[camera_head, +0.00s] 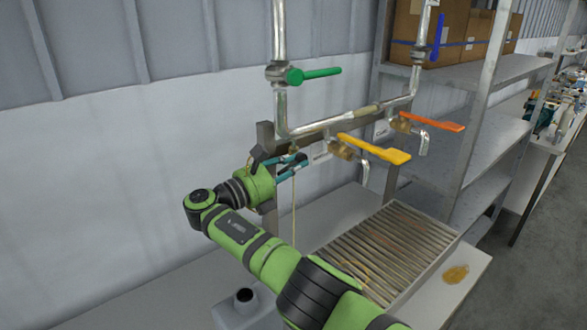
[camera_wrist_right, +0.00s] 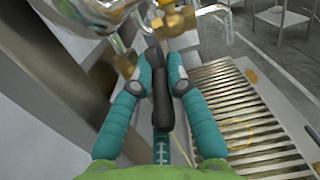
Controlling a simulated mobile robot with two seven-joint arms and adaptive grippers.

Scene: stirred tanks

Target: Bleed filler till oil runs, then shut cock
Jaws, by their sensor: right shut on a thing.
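My right gripper (camera_head: 288,165) is at the left end of the pipework, by the grey upright. In the right wrist view its teal fingers (camera_wrist_right: 157,85) are shut on a black handle (camera_wrist_right: 157,108). A thin yellowish line (camera_head: 293,205) hangs straight down beside the gripper; I cannot tell if it is oil or a cord. Two brass cocks with spouts, one with a yellow lever (camera_head: 375,149) and one with an orange lever (camera_head: 432,123), stand to the right. A valve with a green lever (camera_head: 312,74) sits on the pipe above. My left gripper is out of view.
A slatted metal drip tray (camera_head: 435,258) lies below the spouts. An amber puddle (camera_head: 455,274) is on the bench right of it. A grey can with a dark mouth (camera_head: 244,296) stands at the lower left. A metal shelf (camera_head: 485,152) with cardboard boxes (camera_head: 440,22) bounds the right.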

